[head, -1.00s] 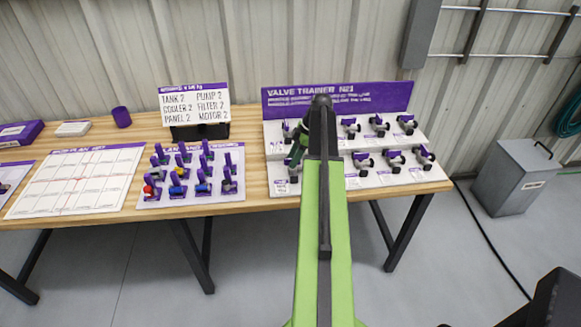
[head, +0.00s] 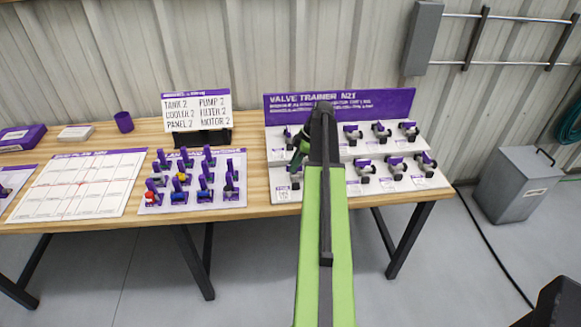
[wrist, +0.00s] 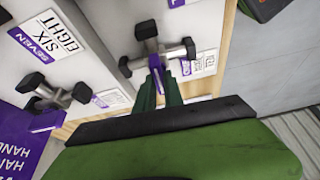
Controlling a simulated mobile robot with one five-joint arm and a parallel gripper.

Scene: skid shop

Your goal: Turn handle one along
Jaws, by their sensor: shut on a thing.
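The valve trainer is a white stepped board with a purple sign (head: 340,104) and two rows of small dark valves with purple handles. My gripper reaches its left end in the head view, where my arm hides part of the board. In the wrist view my gripper (wrist: 158,78) is shut on a purple handle (wrist: 155,62) of a dark valve (wrist: 152,48). The tag beside this valve (wrist: 203,64) is too small to read.
On the wooden bench (head: 255,185) left of the trainer are a white board with several purple-handled pieces (head: 190,205), a word card (head: 196,108), a chart (head: 80,185) and a purple cup (head: 124,122). A grey bin (head: 513,185) stands on the floor at right.

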